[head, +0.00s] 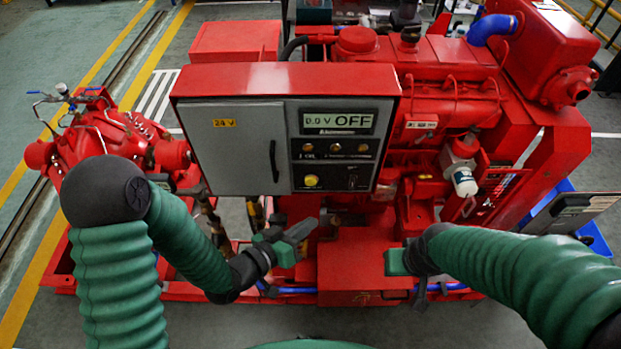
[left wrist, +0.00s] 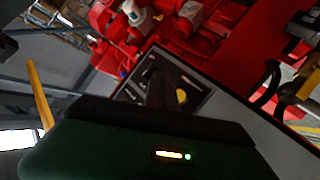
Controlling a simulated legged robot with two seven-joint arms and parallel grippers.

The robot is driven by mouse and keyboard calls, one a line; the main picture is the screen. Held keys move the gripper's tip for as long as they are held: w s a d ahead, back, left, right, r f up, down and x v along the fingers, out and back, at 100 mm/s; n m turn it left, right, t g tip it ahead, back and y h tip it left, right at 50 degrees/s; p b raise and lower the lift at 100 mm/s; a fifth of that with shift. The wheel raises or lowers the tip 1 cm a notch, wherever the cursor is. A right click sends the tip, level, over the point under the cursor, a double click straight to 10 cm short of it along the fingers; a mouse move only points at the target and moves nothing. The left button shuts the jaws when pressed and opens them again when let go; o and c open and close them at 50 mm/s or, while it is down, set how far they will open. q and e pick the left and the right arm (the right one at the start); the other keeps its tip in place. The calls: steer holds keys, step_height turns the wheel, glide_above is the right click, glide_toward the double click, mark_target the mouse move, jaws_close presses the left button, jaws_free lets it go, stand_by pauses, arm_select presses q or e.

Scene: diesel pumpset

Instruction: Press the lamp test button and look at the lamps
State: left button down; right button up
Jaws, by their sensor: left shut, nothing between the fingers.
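The control box (head: 235,148) has a dark panel on its right half with a display (head: 338,121) reading "0.0 V OFF". A round yellow button (head: 311,181) sits at the panel's lower left, beside a dark switch (head: 352,182). The yellow button also shows in the left wrist view (left wrist: 181,96). My left gripper (head: 308,226) is shut and empty, below the panel and apart from the button. My right gripper (head: 398,262) is lower right; its fingers are unclear.
The red engine (head: 445,110) stands behind and right of the box, with a white filter (head: 465,182). A red pump (head: 120,140) is at left. The box's door handle (head: 274,161) projects left of the panel. A red block (head: 350,265) lies below, between my grippers.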

mark_target(311, 181)
arm_select(q)
steer(key=w, duration=0.8)
steer(key=shift+w+p, duration=0.3)
steer(key=shift+w, duration=0.1)
stand_by(1.7)
steer(key=shift+w+r, duration=0.1)
steer(key=shift+w, duration=0.3)
steer(key=shift+w, duration=0.4)
stand_by(0.7)
steer(key=shift+s, duration=0.85)
